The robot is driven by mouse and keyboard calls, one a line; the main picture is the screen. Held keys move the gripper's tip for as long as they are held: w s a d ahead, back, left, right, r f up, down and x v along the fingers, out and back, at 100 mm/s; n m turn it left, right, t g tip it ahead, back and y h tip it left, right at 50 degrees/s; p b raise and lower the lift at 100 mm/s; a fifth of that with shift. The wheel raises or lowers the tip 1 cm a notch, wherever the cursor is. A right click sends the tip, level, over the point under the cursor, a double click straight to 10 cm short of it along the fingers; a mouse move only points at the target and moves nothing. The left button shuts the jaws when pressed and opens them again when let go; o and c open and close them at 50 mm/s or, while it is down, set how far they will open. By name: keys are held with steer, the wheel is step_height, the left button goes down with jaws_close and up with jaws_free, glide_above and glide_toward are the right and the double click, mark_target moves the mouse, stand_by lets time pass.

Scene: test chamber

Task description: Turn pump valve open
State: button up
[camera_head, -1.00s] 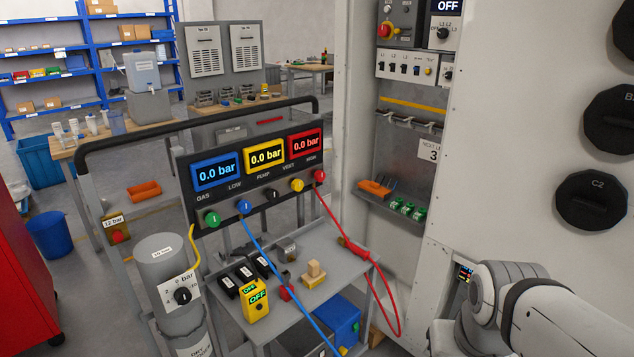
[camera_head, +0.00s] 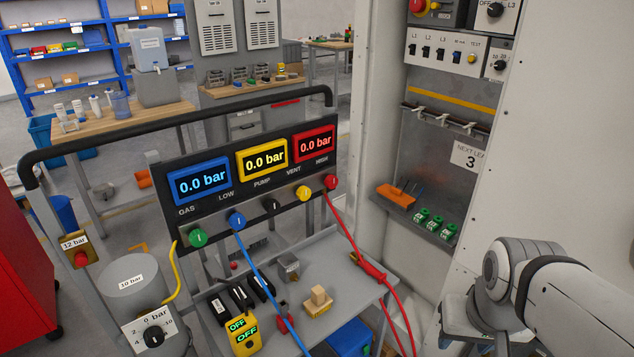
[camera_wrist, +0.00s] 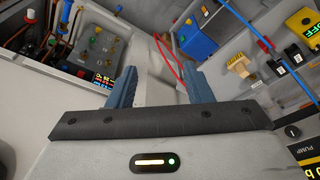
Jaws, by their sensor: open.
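The pump valve is the black knob (camera_head: 273,204) under the PUMP label, third in a row on the dark gauge panel (camera_head: 215,212). Its small white mark looks roughly upright. The yellow display (camera_head: 262,158) above reads 0.0 bar. In the wrist view the PUMP label and the black knob (camera_wrist: 293,131) show at the lower right edge, off to the side of my fingers. My gripper (camera_wrist: 160,80) is open and empty, its two blue-grey fingers wide apart. In the head view only my arm shows at lower right; the gripper is out of frame.
Green (camera_head: 198,237), blue (camera_head: 237,221), yellow (camera_head: 304,193) and red (camera_head: 332,182) knobs flank the black one. A blue hose (camera_head: 262,268) and a red hose (camera_head: 345,232) hang before the cart shelf. A black handrail (camera_head: 180,121) arches behind the panel. The white cabinet (camera_head: 560,130) stands at right.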

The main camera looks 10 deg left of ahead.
mark_target(275, 209)
steer(key=shift+o, duration=1.2)
steer(key=w+a+f+n+t+b, duration=0.1)
steer(key=w+t+b, duration=0.1)
steer(key=w, duration=0.4)
steer(key=w+a+f+n+t+b, duration=0.1)
steer(key=w+a+f+b, duration=0.1)
steer(key=w, duration=0.5)
steer(key=shift+a+f+t+b, duration=0.2)
steer(key=shift+t+b, duration=0.2)
steer(key=shift+b, duration=0.45)
steer(key=w+a+f+n+t+y+b, duration=0.3)
steer(key=w+a+n+t+y+b, duration=0.45)
steer(key=w+a, duration=1.05)
steer(key=w+a+n+y+b, duration=0.1)
steer(key=w+a+y+b, duration=0.1)
steer(key=a, duration=0.5)
steer(key=w+a+f+n+g+y+b, duration=0.1)
steer(key=w+a+y+b, duration=0.1)
steer(key=a, duration=0.5)
steer(key=w+a+f+n+g+y+b, duration=0.1)
steer(key=w+a+y+b, duration=0.1)
steer(key=a, duration=0.5)
steer(key=shift+a+f+g, duration=0.1)
steer(key=shift+a+g, duration=0.05)
steer(key=shift+g, duration=0.1)
steer(key=c, duration=1)
